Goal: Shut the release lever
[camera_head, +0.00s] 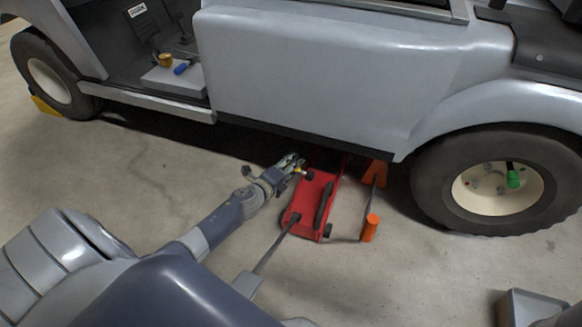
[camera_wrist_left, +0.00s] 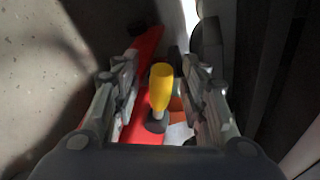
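The red floor jack (camera_head: 308,205) stands on the concrete beside the cart, partly under its side sill. A small lever with a yellow grip (camera_wrist_left: 161,88) and a dark base rises from the red jack body in the left wrist view; I take it for the release lever. Only a small yellow bit of it shows in the head view (camera_head: 298,169). My left gripper (camera_head: 294,161) is at the jack's far left corner. Its fingers (camera_wrist_left: 160,95) are open on either side of the yellow grip, with visible gaps in that view. My right gripper is not in view.
The grey cart (camera_head: 300,65) stands above and behind the jack. A wheel (camera_head: 500,185) is further right. A dark rod (camera_head: 272,248) slopes from the jack toward me. Floor at left is clear.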

